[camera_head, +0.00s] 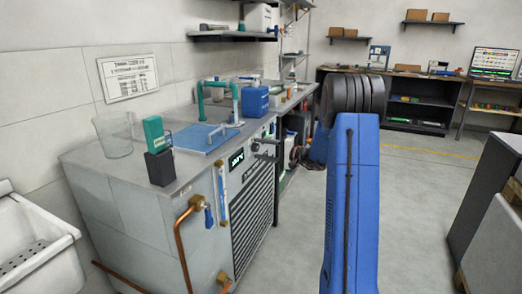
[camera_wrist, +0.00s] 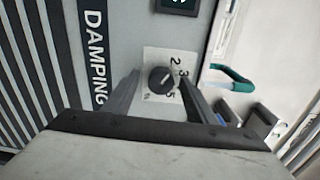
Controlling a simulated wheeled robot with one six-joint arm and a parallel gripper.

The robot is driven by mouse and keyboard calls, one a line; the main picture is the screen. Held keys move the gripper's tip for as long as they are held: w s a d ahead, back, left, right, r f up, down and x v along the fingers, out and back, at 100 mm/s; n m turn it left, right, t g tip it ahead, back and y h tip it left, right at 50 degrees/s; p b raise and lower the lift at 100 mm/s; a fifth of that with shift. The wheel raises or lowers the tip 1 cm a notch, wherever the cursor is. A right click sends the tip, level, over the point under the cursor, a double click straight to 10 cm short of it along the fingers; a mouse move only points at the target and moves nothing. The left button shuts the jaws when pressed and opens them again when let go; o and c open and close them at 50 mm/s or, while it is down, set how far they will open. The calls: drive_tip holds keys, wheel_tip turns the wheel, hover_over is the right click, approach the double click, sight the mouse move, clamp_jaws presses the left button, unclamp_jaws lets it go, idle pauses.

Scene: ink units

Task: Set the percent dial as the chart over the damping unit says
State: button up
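The percent dial (camera_wrist: 161,80) is a round black knob on a pale scale plate (camera_wrist: 152,57) in the wrist view. The digits 2, 3 and 5 show beside it, with a small percent sign below left. A short pale mark is on the knob; its exact reading is too small to tell. My gripper (camera_wrist: 160,90) is open, its fingers on either side of the knob; I cannot tell whether they touch it. The damping unit (camera_head: 255,205) has a lit display in the head view. The chart (camera_head: 128,77) hangs on the wall; its text is too small to read.
Copper pipes (camera_head: 181,240) with a blue-handled valve stand at the unit's near side. A glass beaker (camera_head: 113,135), a blue tray (camera_head: 203,138) and a blue container (camera_head: 255,101) are on the worktop. A sink (camera_head: 32,235) is at left. Open floor lies beyond my blue arm.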

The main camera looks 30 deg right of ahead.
drive_tip(key=shift+r, duration=0.1)
drive_tip(key=v, duration=1.7)
drive_tip(key=shift+s+d, duration=0.15)
drive_tip(key=s+a+r+n+g+h, duration=0.1)
drive_tip(key=s+a+n+g, duration=0.35)
drive_tip(key=a, duration=0.95)
drive_tip(key=s+a+r+n+g, duration=0.1)
drive_tip(key=s+a+g, duration=0.55)
drive_tip(key=a, duration=0.75)
drive_tip(key=s+a+f+n+h, duration=0.2)
drive_tip(key=s+a+h, duration=0.35)
drive_tip(key=s, duration=0.85)
drive_tip(key=s+f+n+t+h, duration=0.1)
drive_tip(key=s+n+h, duration=0.2)
drive_tip(key=s, duration=1)
drive_tip(key=shift+s+d+f+t+h, duration=0.2)
drive_tip(key=shift+d+f+t+h, duration=0.1)
drive_tip(key=shift+d+h, duration=0.25)
